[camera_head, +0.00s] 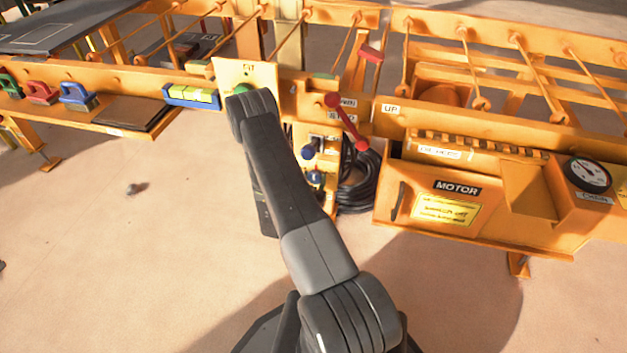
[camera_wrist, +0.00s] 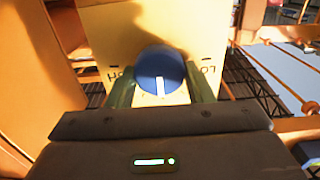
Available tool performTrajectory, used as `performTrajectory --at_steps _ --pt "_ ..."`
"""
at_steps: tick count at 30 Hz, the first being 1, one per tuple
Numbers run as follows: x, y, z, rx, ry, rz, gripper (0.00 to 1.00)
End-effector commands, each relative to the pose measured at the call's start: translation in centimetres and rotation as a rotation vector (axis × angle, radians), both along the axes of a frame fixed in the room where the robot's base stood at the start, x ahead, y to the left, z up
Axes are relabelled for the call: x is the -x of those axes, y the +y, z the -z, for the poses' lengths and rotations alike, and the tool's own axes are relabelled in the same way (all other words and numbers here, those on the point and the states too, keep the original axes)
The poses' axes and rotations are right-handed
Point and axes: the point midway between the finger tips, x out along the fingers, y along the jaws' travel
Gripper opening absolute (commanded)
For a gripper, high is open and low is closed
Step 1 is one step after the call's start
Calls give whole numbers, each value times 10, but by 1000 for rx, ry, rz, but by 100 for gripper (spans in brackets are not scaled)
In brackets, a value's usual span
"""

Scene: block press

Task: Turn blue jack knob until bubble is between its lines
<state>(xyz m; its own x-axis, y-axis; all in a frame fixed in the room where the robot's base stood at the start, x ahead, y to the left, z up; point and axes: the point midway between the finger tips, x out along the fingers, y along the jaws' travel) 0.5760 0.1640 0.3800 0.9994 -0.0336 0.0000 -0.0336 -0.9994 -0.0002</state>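The blue knob (camera_wrist: 160,72), with a white pointer line, is on a cream panel (camera_wrist: 104,38) in the wrist view. My gripper (camera_wrist: 161,80) has one greenish finger on each side of the knob, very close to it. I cannot tell whether the fingers press on it. In the head view my wrist covers the knob, and only the cream panel (camera_head: 228,70) shows around it. The spirit level (camera_head: 192,96), a blue body with a yellow-green vial, lies just left of the panel. Its bubble and lines are too small to read surely.
Right of my arm are a red lever (camera_head: 346,120), another blue knob (camera_head: 308,152) and black coiled cable (camera_head: 358,190). An orange motor box (camera_head: 440,207) with a gauge (camera_head: 587,173) stands further right. Coloured clamp-like blocks (camera_head: 78,97) sit at left. The floor in front is mostly clear.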

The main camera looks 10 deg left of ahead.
Motion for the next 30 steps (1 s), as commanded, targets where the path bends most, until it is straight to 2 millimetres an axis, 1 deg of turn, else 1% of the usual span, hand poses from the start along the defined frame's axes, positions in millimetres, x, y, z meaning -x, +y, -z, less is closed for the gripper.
performTrajectory --at_steps 1,2,3,10,14,20,30 --pt "0 0 0 0 0 1 32" --pt "0 0 0 0 0 1 26" --pt "0 0 0 0 0 1 24" --pt "0 0 1 21 1 1 24" --pt "0 0 2 67 2 1 24" --pt "0 1 3 200 8 1 24" --pt "0 2 2 487 16 1 24"
